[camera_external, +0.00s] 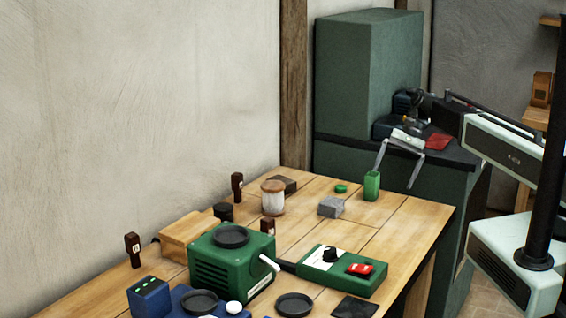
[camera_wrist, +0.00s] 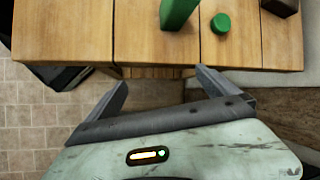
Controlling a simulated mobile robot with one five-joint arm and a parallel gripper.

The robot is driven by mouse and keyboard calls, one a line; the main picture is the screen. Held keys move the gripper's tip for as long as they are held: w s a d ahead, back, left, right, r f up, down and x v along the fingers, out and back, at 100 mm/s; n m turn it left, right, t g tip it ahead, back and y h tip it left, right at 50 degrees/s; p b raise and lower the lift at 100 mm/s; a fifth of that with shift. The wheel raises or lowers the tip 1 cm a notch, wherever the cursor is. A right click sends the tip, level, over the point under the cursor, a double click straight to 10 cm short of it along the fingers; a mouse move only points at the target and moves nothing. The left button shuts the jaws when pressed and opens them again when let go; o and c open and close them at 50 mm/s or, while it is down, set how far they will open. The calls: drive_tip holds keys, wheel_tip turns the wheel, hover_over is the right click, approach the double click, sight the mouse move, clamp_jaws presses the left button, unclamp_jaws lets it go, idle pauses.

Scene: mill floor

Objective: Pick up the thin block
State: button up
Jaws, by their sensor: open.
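A slim green block (camera_external: 371,187) stands upright near the far right end of the wooden table; it looks the likeliest thin block. It also shows, cut off by the top edge, in the wrist view (camera_wrist: 177,12). My gripper (camera_external: 394,179) is open and empty, its fingers spread in the air near the table's far right end. In the wrist view my gripper (camera_wrist: 161,77) has its fingertips just short of the table edge, with the green block beyond them. The block is not between the fingers.
A small green round piece (camera_external: 341,188) and a grey block (camera_external: 331,207) lie near the green block. A white jar (camera_external: 273,197), a green machine (camera_external: 231,262) and a green control box (camera_external: 342,271) stand on the table. A dark green cabinet (camera_external: 365,75) stands behind.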

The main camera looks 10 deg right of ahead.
drive_tip(key=w+a+m+g+y+b, duration=0.1)
drive_tip(key=w+a+b, duration=0.1)
drive_tip(key=a, duration=0.4)
drive_tip(key=w+a+m+g+y+b, duration=0.1)
drive_tip(key=w+a+b, duration=0.1)
drive_tip(key=w+a, duration=0.2)
drive_tip(key=w+a+m+y+b, duration=0.2)
drive_tip(key=a, duration=0.6)
drive_tip(key=shift+w+g, duration=0.4)
drive_tip(key=m+g+y+b, duration=0.2)
drive_tip(key=b, duration=0.1)
approach(284, 179)
drive_tip(key=shift+s+a+f, duration=0.2)
drive_tip(key=shift+a+f, duration=0.15)
drive_tip(key=shift+a, duration=0.1)
drive_tip(key=shift+a+r, duration=0.2)
drive_tip(key=shift+a, duration=0.1)
drive_tip(key=shift+r+p, duration=0.1)
drive_tip(key=shift+p, duration=0.2)
drive_tip(key=shift+s+a, duration=0.2)
drive_tip(key=shift+s, duration=0.1)
drive_tip(key=b+x, duration=0.1)
drive_tip(key=x, duration=0.1)
drive_tip(key=b+x, duration=0.1)
drive_tip(key=x, duration=0.1)
drive_tip(key=b+x, duration=0.1)
drive_tip(key=x, duration=0.2)
drive_tip(key=shift+f, duration=0.35)
drive_tip(key=shift+d+r, duration=0.1)
drive_tip(key=c, duration=1.5)
